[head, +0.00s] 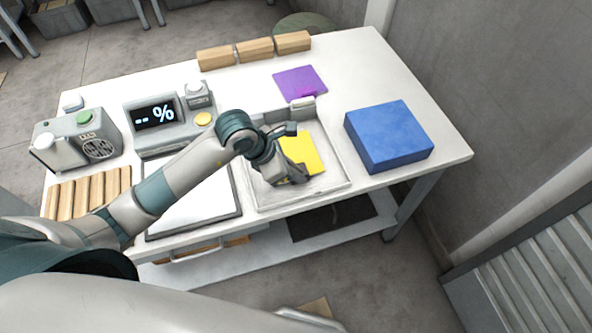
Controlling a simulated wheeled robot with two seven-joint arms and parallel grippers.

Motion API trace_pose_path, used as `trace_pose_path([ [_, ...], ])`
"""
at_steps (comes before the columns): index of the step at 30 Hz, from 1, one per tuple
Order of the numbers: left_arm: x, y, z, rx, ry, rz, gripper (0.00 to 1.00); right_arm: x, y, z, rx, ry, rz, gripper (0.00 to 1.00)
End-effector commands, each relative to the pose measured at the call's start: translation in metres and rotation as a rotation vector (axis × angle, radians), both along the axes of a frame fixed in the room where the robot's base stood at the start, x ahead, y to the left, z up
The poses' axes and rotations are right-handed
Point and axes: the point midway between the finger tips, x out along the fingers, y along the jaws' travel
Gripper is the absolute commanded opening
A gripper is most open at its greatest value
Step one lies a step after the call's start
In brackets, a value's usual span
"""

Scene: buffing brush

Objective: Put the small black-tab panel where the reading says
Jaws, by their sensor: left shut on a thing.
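A small yellow panel (301,149) is over the shallow white tray (335,182) in the middle of the table. A dark patch shows at its lower edge by my gripper; I cannot tell whether this is a black tab. My left gripper (297,175) is shut on the yellow panel at that edge, and its arm hides part of the tray. I cannot tell whether the panel touches the tray floor. The display (155,114) reads "-- %". My right gripper is not in view.
A purple panel (300,83) lies behind the tray, and a blue block (388,136) stands right of it. Wooden blocks (255,50) line the back edge. A grey device (75,140), wooden slats (88,194) and a white framed plate (195,205) are at left.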

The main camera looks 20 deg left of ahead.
Motion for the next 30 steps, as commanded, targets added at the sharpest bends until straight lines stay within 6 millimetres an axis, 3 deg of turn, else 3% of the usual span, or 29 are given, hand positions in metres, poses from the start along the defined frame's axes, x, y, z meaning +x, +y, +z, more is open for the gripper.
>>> trace_pose_path([
  [14, 0.0000, -0.0002, -0.0091, 0.000, -0.002, 0.000, 0.00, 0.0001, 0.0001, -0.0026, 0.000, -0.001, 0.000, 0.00],
  [15, -0.0001, -0.0002, -0.0079, 0.000, -0.002, 0.000, 0.16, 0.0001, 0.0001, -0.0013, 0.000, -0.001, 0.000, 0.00],
  [17, 0.0000, -0.0003, -0.0076, -0.001, -0.001, 0.000, 0.27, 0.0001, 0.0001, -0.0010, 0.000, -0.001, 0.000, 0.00],
  [30, 0.0000, -0.0003, -0.0033, -0.001, -0.001, 0.000, 0.27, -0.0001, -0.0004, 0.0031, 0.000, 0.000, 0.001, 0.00],
])
